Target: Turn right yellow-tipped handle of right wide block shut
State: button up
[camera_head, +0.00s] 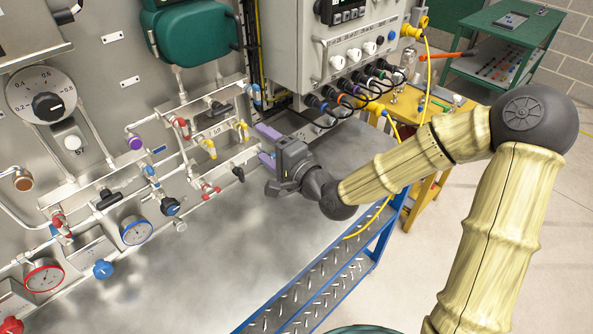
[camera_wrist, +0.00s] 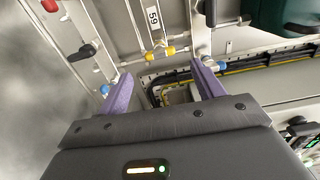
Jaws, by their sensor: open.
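The right wide block's label plate (camera_head: 222,129) shows in the head view, with yellow-tipped handles on both sides. The right yellow-tipped handle (camera_head: 243,131) is just left of my gripper; the left yellow-tipped handle (camera_head: 209,147) is lower left. My gripper (camera_head: 262,147) is open, with two purple fingers toward the panel. In the wrist view, yellow parts of a handle (camera_wrist: 169,50) lie between and beyond the fingertips (camera_wrist: 161,77), with a label plate reading 59 (camera_wrist: 153,17) above. The fingers appear empty; contact with the handle cannot be told.
A black handle (camera_head: 238,173) and red-tipped handles (camera_head: 207,189) lie below left on the pipes. A grey control box (camera_head: 340,50) with cables hangs at upper right. A teal case (camera_head: 196,33) is above. The bare metal tabletop (camera_head: 215,255) is clear.

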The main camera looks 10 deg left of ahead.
jog(key=b+v, duration=0.8)
jog(key=v, duration=0.1)
jog(key=shift+s+d+b, duration=0.2)
jog(key=shift+b, duration=0.1)
dwell(1.0)
jog(key=shift+c, duration=0.5)
